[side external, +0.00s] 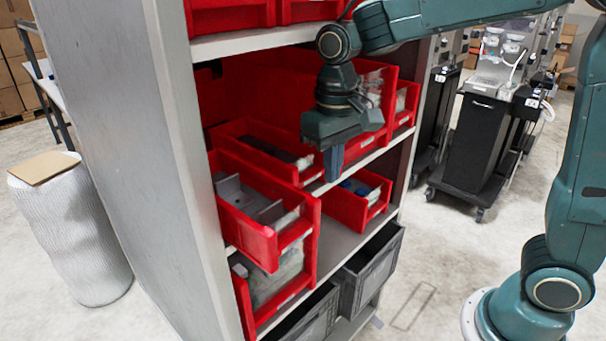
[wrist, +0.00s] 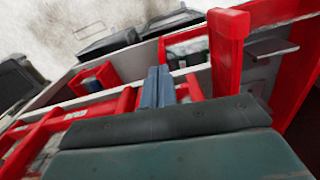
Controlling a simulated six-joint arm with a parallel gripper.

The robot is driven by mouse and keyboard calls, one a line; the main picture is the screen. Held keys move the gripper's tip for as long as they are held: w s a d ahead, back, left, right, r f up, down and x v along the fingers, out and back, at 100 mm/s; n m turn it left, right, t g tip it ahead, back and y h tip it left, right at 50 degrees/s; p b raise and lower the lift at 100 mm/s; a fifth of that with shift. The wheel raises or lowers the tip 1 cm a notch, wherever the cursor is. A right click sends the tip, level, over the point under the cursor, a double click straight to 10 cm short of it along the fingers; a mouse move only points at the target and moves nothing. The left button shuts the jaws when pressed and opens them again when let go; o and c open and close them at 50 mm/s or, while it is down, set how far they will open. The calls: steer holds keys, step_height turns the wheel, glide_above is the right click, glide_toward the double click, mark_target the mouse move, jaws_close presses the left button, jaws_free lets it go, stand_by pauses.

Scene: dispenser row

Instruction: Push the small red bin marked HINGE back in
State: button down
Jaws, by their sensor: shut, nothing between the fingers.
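No HINGE marking is readable in either view, so I cannot tell which red bin carries it. In the side view, a red bin with grey dividers (side external: 262,238) juts out at the front left of the shelf. Another red bin (side external: 265,150) sits behind it, and a red bin with blue contents (side external: 362,202) sits lower right. My gripper (side external: 333,178) is shut and empty, pointing down in front of the shelf among these bins. In the wrist view, my shut fingers (wrist: 157,72) are beside an upright red bin part (wrist: 228,50); contact cannot be told.
The grey shelf side panel (side external: 115,110) stands at the left. Grey crates (side external: 372,268) sit on the lowest level. Black carts (side external: 470,140) stand behind. Open floor (side external: 430,265) lies in front of the shelf.

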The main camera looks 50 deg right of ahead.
step_height(320, 180, up, 6)
stand_by(0.4)
steer(key=shift+r, duration=0.1)
steer(key=s+d+f+t, duration=0.1)
steer(key=s+d+t, duration=0.1)
steer(key=s, duration=0.6)
steer(key=s+d+f+n+t, duration=0.1)
steer(key=s+d+f+t, duration=0.1)
steer(key=s, duration=0.7)
steer(key=d+t, duration=0.1)
steer(key=d, duration=0.1)
steer(key=shift+s+d+f+t, duration=0.3)
steer(key=shift+d, duration=0.1)
